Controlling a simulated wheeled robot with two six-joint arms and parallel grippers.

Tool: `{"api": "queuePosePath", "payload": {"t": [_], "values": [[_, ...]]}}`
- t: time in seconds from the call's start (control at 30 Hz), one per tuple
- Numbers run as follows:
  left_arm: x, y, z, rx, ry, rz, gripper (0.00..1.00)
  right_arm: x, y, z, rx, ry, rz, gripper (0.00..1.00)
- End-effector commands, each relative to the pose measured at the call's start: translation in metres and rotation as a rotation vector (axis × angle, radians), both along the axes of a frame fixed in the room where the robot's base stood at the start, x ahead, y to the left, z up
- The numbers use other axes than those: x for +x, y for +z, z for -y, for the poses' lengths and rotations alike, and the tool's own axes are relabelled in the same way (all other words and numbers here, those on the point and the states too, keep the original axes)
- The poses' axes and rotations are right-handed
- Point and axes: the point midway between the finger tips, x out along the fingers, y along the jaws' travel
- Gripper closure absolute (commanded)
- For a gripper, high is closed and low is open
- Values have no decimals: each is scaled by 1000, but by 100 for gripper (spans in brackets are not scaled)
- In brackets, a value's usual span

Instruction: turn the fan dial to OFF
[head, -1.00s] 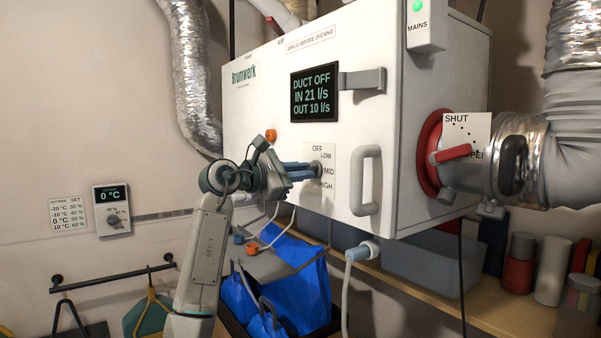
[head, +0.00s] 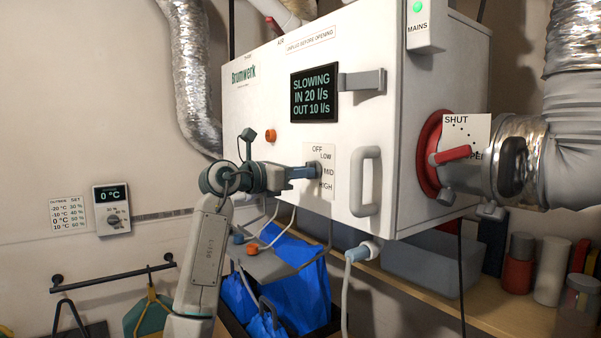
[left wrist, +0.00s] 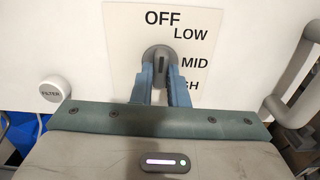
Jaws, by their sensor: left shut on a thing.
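The fan dial is a grey knob (left wrist: 159,58) on a white plate (left wrist: 120,45) marked OFF, LOW, MID and HIGH. In the head view the dial (head: 317,169) is on the front of the white cabinet, partly hidden by my gripper. My left gripper (left wrist: 160,72) is shut on the dial, with one blue finger on each side. It also shows in the head view (head: 312,171), reaching in from the left. The knob's dark slot looks about upright in the wrist view, toward OFF. The display (head: 314,92) reads SLOWING, IN 20 l/s, OUT 10 l/s. My right gripper is not in view.
A cabinet handle (head: 367,181) stands out right of the dial. A red lever (head: 452,156) is on the duct farther right. A round FILTER button (left wrist: 54,89) is left of the dial. A wall thermostat (head: 112,210) is at left.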

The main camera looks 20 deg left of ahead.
Motion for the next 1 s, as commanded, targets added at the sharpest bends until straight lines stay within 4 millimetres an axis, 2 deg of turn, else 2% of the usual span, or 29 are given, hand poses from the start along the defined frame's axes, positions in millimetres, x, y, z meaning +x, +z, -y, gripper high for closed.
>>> {"api": "queuePosePath", "payload": {"t": [0.6, 0.63, 0.73, 1.0], "values": [[0, 0, 0, -39, 0, -31, 100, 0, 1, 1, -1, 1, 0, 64], [0, 0, 0, -39, 0, -30, 84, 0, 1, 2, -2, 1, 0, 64], [0, 0, 0, -39, 0, -30, 65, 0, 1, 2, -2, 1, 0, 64], [0, 0, 0, -38, 0, -30, 65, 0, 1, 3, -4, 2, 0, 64]]}}
